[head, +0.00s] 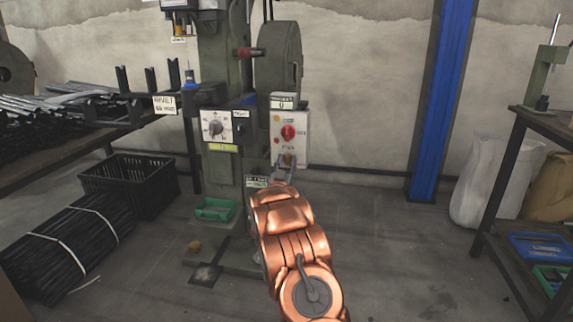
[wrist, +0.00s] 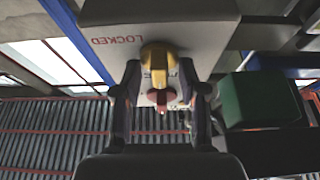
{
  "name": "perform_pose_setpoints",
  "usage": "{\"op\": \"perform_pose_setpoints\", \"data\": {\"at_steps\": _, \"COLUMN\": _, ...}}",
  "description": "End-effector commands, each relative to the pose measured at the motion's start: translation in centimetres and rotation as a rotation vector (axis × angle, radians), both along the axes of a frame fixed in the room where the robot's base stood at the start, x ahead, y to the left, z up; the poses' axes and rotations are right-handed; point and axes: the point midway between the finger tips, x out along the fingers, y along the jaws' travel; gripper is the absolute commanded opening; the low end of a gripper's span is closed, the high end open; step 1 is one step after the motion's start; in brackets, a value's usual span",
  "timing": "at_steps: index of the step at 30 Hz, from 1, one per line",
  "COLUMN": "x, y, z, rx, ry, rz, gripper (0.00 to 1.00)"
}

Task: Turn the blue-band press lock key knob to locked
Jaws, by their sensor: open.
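The press (head: 221,60) is a dark green machine with a white control box (head: 303,135) on its right side. A brass key knob (head: 288,158) sits low on the box, below a red switch (head: 288,132). In the wrist view the brass knob (wrist: 158,52) is large on the white face, with a "LOCKED" label (wrist: 117,41) to its left, upside down. A small red part (wrist: 161,97) shows below the knob. My gripper (wrist: 160,68) is open, one finger on each side of the knob. I cannot tell whether the fingers touch it. My gripper (head: 284,168) partly hides the knob in the head view.
A dial panel (head: 217,126) is left of the control box. A green tray (head: 215,209) sits at the press's foot. A black crate (head: 130,185) and bundled bars (head: 70,245) lie left. A bench (head: 540,118) stands right. The floor (head: 400,250) between is clear.

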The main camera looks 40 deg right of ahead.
Motion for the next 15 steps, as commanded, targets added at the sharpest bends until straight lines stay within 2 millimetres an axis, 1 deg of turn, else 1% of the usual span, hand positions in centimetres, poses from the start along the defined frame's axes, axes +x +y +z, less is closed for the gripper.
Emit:
{"op": "perform_pose_setpoints", "data": {"at_steps": 7, "x": 0.01, "y": -0.03, "z": 0.02, "rx": 0.0, "ry": 0.0, "rz": 0.0, "gripper": 0.42}}
{"op": "perform_pose_setpoints", "data": {"at_steps": 8, "x": 0.0, "y": -0.02, "z": 0.01, "rx": 0.0, "ry": 0.0, "rz": 0.0, "gripper": 0.4}}
{"op": "perform_pose_setpoints", "data": {"at_steps": 15, "x": 0.01, "y": -0.01, "z": 0.0, "rx": -0.001, "ry": 0.001, "rz": 0.0, "gripper": 0.15}}
